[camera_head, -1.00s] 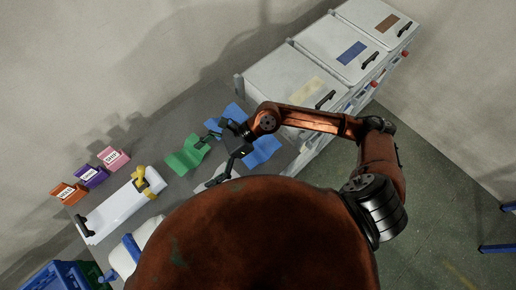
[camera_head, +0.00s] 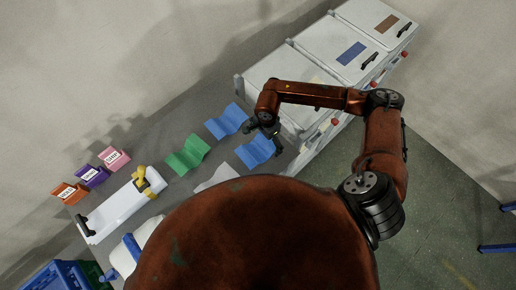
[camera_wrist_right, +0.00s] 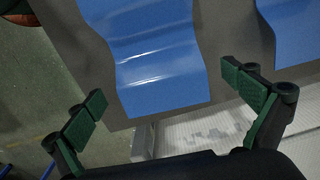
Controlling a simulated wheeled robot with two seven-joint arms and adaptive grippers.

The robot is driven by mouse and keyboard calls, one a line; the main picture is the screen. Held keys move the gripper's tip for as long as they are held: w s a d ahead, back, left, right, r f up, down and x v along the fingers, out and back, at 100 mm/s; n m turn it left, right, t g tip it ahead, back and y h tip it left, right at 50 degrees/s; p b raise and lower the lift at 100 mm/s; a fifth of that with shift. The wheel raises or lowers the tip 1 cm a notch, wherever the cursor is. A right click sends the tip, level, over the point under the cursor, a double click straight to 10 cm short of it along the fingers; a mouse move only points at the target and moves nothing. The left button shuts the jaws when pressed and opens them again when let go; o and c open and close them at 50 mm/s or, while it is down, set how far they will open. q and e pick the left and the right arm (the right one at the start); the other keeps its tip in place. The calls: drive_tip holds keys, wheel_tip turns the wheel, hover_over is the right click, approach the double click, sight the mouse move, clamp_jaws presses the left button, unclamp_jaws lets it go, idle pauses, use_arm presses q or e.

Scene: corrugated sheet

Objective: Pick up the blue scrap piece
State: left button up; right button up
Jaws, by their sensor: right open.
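Two wavy blue scrap pieces lie on the grey table in the head view: one farther back (camera_head: 228,121), one nearer the table's right end (camera_head: 256,151). In the right wrist view the nearer blue piece (camera_wrist_right: 155,60) lies ahead, its near end between the lines of the fingers; the other (camera_wrist_right: 292,30) is partly cut off at upper right. My right gripper (camera_wrist_right: 164,87) is open, with green-padded fingers apart and nothing held. In the head view it (camera_head: 268,131) is small and dark, beside the blue pieces toward the bins. My left gripper is not in view.
A green wavy piece (camera_head: 187,154) and a pale piece (camera_head: 217,178) lie on the table. White lidded bins (camera_head: 290,80) stand at the table's right end. A white device with a yellow part (camera_head: 120,205) and small labelled boxes (camera_head: 90,176) are at left.

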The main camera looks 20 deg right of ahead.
drive_tip(key=shift+f, duration=0.8)
drive_tip(key=shift+c, duration=0.3)
drive_tip(key=c, duration=1.2)
drive_tip(key=shift+r, duration=0.15)
